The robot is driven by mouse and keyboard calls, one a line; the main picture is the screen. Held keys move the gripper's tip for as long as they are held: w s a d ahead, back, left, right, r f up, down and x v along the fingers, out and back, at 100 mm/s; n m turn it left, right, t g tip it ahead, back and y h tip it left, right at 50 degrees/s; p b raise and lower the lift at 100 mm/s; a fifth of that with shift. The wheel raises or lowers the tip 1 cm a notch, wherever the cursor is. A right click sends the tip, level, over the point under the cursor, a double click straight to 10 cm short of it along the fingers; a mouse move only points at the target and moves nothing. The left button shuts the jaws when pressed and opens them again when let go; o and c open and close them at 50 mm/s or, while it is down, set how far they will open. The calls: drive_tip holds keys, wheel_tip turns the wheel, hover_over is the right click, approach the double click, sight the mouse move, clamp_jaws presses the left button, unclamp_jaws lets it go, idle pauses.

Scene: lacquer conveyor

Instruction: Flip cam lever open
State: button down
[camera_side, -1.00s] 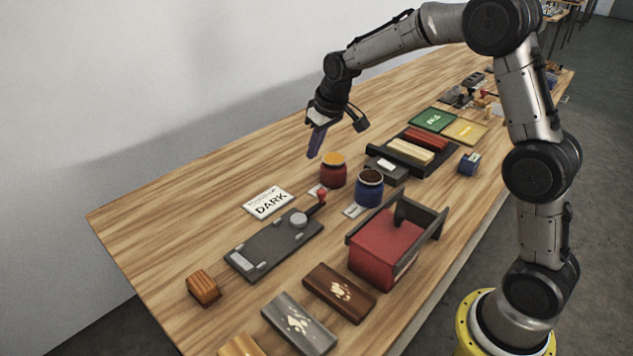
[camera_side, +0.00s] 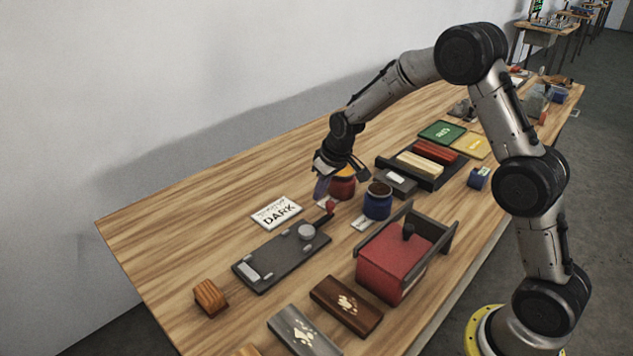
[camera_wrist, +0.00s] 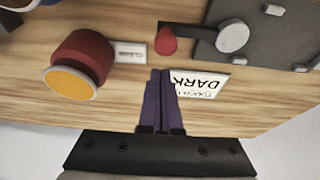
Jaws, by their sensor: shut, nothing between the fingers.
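The cam lever (camera_side: 328,209) has a red knob and a dark arm that runs to a round grey hub (camera_side: 307,232) on a dark grey fixture plate (camera_side: 268,266). In the wrist view the red knob (camera_wrist: 166,41) and the hub (camera_wrist: 232,36) show near the top. My gripper (camera_side: 321,197) is low over the table, just beyond the knob in the side view. Its purple fingers (camera_wrist: 161,76) are shut together and empty in the wrist view. Their tips appear close to the knob, but I cannot tell whether they touch it.
A red jar (camera_side: 342,186) stands right beside my gripper, with a blue jar (camera_side: 377,200) to its right. A DARK card (camera_side: 278,213) lies behind the plate. A red box (camera_side: 392,268) and a wooden block (camera_side: 210,297) stand nearby. The table's left part is clear.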

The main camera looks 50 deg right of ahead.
sight(334, 204)
drive_tip(key=shift+s, duration=0.85)
drive_tip(key=shift+s+d, duration=0.1)
drive_tip(key=shift+s, duration=1.6)
drive_tip(key=s+m, duration=0.1)
drive_tip(key=m+h, duration=0.1)
drive_tip(key=m, duration=0.1)
drive_tip(key=shift+s+a, duration=0.4)
drive_tip(key=s+m, duration=0.1)
drive_tip(key=a+m, duration=0.1)
drive_tip(key=shift+s+m+g+h, duration=0.3)
drive_tip(key=shift+s+m+h, duration=0.05)
drive_tip(key=shift+m+h, duration=0.05)
drive_tip(key=s+a+m, duration=0.1)
drive_tip(key=m, duration=0.1)
drive_tip(key=s+a+m+h, duration=0.1)
drive_tip(key=m, duration=0.1)
drive_tip(key=shift+a+m+g, duration=0.15)
drive_tip(key=shift+m+g, duration=0.15)
drive_tip(key=shift+g, duration=0.1)
drive_tip(key=shift+s+a, duration=0.2)
drive_tip(key=shift+a, duration=0.35)
